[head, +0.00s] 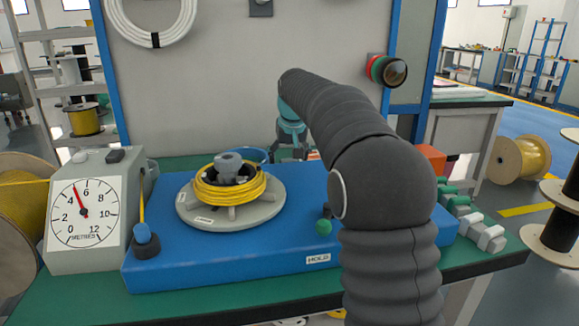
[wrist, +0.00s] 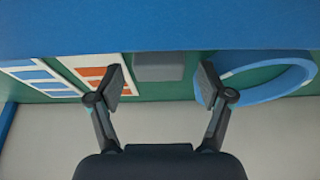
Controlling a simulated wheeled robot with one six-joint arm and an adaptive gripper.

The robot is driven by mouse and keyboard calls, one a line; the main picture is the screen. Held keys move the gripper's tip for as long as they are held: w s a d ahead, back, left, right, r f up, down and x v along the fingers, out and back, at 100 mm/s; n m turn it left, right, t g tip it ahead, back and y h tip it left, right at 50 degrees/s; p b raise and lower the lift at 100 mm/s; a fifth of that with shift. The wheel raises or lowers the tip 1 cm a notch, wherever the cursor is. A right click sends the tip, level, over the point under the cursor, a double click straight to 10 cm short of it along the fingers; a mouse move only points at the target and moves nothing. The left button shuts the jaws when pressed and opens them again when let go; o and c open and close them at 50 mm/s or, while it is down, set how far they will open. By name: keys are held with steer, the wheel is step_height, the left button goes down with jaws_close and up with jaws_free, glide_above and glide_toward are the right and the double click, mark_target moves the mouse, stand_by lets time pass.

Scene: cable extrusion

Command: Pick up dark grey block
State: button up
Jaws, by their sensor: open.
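A dark grey block (wrist: 158,66) lies on the green bench top in the wrist view, against the edge of the blue base. I cannot make it out clearly in the head view, where my arm and the base are in the way. My gripper (wrist: 163,80) is open and empty, its two fingers spread to either side of the block in the picture. The wrist view does not show how far the fingertips are from it. In the head view my gripper (head: 291,152) points down behind the blue base.
A blue ring (wrist: 266,76) lies close beside the right finger in the wrist view, and cards with orange and blue patches (wrist: 90,72) lie by the left finger. The blue base (head: 260,250) carries a yellow cable coil (head: 232,190). A wall panel (head: 220,80) stands behind.

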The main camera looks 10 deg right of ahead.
steer(key=shift+w+f, duration=0.2)
steer(key=shift+f, duration=0.35)
steer(key=c, duration=1.2)
steer(key=shift+r, duration=0.1)
steer(key=shift+c, duration=0.2)
